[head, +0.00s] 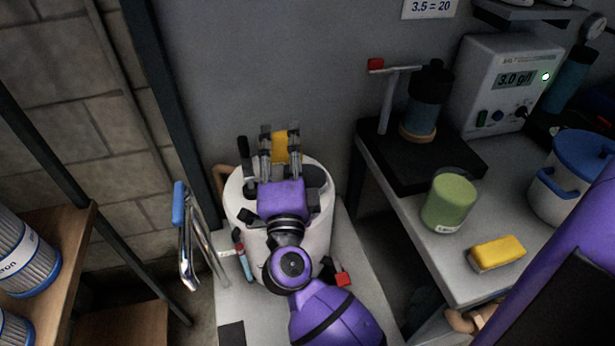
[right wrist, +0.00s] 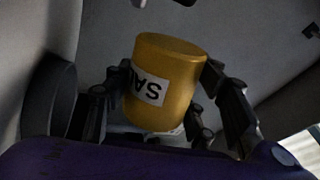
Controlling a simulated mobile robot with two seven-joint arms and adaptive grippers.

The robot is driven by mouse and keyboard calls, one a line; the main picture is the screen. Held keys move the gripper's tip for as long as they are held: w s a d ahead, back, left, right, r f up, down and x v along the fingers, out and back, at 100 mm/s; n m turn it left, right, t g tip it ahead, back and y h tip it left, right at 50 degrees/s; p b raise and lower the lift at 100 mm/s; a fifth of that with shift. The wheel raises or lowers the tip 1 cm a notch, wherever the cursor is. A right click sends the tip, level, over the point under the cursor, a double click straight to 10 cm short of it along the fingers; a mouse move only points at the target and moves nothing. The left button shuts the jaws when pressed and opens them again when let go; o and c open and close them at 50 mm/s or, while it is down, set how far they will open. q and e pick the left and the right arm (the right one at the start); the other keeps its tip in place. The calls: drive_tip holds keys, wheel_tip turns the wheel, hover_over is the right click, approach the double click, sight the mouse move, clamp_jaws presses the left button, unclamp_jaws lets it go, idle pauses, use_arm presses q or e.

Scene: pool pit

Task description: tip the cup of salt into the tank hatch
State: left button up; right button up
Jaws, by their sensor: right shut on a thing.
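My right gripper (head: 280,140) is shut on the yellow cup of salt (head: 280,148), with a finger on each side. In the right wrist view the cup (right wrist: 170,90) shows between the fingers, its white label reading upside down. Its end at the top of that picture looks closed. The white round tank (head: 240,212) stands below; the gripper and cup cover the far part of its top. A dark opening (head: 316,178), perhaps the hatch, shows on the tank top right of the gripper. No salt is seen falling. My left gripper is not in view.
Right of the tank, a bench holds a green container (head: 449,203), a yellow sponge (head: 496,254), a blue-lidded pot (head: 560,190) and a meter (head: 497,85). A wooden shelf (head: 70,240) is further left.

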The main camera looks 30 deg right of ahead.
drive_tip(key=shift+d+f+m+b, duration=0.2)
drive_tip(key=shift+f+m+b, duration=0.25)
drive_tip(key=shift+m, duration=0.35)
drive_tip(key=shift+c, duration=0.2)
drive_tip(key=shift+s+d+r+m+g+h, duration=0.2)
drive_tip(key=shift+m+h, duration=0.1)
drive_tip(key=shift+m, duration=0.6)
drive_tip(key=shift+s+d+r+m+g+h, duration=0.1)
drive_tip(key=shift+d+r+m+g+h, duration=0.15)
drive_tip(key=shift+m, duration=0.65)
drive_tip(key=shift+s+d+r+m+g+h, duration=0.1)
drive_tip(key=shift+d+m+g+h, duration=0.2)
drive_tip(key=shift+m, duration=0.6)
idle(3.1)
